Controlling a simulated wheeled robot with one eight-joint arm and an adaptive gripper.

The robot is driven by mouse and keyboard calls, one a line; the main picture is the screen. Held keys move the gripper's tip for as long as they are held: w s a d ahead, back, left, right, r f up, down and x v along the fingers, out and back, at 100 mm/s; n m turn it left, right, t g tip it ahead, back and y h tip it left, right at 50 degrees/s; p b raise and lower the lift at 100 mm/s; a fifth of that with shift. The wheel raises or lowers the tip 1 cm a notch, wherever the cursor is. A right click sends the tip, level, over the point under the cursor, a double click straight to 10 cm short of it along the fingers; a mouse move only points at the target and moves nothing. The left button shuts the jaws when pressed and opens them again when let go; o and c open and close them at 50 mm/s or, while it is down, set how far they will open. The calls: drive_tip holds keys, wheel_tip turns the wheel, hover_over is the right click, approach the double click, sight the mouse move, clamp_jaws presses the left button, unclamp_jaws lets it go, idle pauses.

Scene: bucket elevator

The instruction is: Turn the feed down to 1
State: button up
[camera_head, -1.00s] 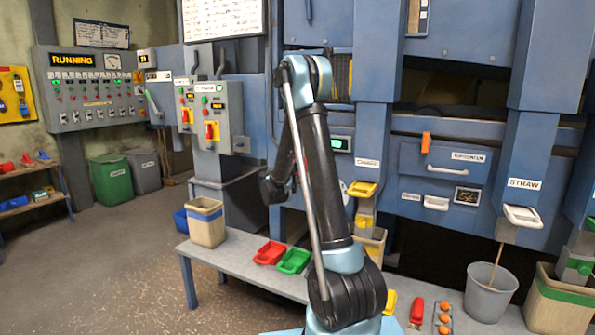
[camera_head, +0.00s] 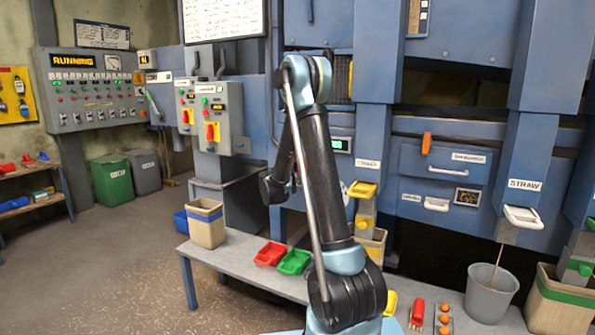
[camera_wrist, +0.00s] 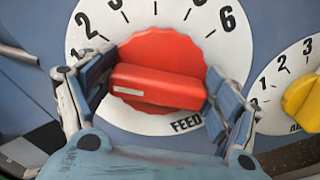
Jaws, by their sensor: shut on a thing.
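The red feed knob (camera_wrist: 157,83) is in the middle of the wrist view, on a round white dial (camera_wrist: 150,20) marked FEED at the lower right. Its raised bar lies nearly level, with a white mark on its left end pointing left, below the dial's 2. My gripper (camera_wrist: 158,98) is shut on the knob's bar, one finger at each end. In the head view my arm hides the gripper and the knob.
A yellow knob (camera_wrist: 302,102) on its own numbered dial sits close to the right of my right finger. In the head view a bench (camera_head: 232,262) holds red and green scoops and a bin. The control panel (camera_head: 95,90) at left reads RUNNING.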

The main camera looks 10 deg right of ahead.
drive_tip(key=shift+w+d, duration=0.1)
idle(0.3)
drive_tip(key=o, duration=0.9)
drive_tip(key=shift+f, duration=0.1)
drive_tip(key=v, duration=1.2)
